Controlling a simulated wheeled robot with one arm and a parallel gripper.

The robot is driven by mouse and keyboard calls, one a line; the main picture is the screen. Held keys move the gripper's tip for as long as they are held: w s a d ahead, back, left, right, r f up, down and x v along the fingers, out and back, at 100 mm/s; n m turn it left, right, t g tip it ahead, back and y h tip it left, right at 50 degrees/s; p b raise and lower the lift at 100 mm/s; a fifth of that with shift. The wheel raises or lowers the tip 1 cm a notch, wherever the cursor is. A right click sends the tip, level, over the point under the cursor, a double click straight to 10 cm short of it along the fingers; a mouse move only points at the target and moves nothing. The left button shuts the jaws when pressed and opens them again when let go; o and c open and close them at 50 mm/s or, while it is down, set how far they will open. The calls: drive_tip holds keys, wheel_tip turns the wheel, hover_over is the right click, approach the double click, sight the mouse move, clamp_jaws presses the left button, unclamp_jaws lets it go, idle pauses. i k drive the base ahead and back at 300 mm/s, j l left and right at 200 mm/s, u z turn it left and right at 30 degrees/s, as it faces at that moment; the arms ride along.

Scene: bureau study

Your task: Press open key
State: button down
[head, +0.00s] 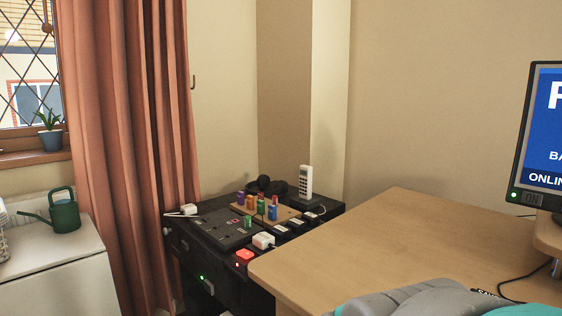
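No key with a readable "open" label shows. A small dark piece with white lettering (485,292), perhaps "SAVE", lies at the lower right of the desk, partly cut off by a grey and teal shape in front of it. A bright red button-like block (244,256) sits at the front edge of the dark cabinet (230,290); its lettering, if any, is too small to read. My gripper is not in view.
The wooden desk (400,240) fills the right, with a monitor (545,140) marked "ON". The cabinet top holds a cordless phone (305,183), coloured blocks, white plugs and a dark panel (222,228). A green watering can (64,212) stands on a white cabinet (50,255) at left.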

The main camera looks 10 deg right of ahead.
sight(184, 245)
drive_tip(key=k+z, duration=0.15)
drive_tip(key=k, duration=0.55)
drive_tip(key=z, duration=0.45)
drive_tip(key=i+j+z, duration=0.1)
drive_tip(key=z, duration=0.35)
drive_tip(key=j+z, duration=0.15)
drive_tip(key=z, duration=0.25)
drive_tip(key=j+z, duration=0.15)
drive_tip(key=z, duration=0.3)
drive_tip(key=j+z, duration=0.1)
drive_tip(key=j+u, duration=0.1)
drive_tip(key=u, duration=1.75)
drive_tip(key=i+l+u, duration=0.15)
drive_tip(key=i+l, duration=0.2)
drive_tip(key=j+z, duration=0.25)
drive_tip(key=j, duration=0.35)
drive_tip(key=j+z, duration=0.25)
drive_tip(key=j, duration=0.35)
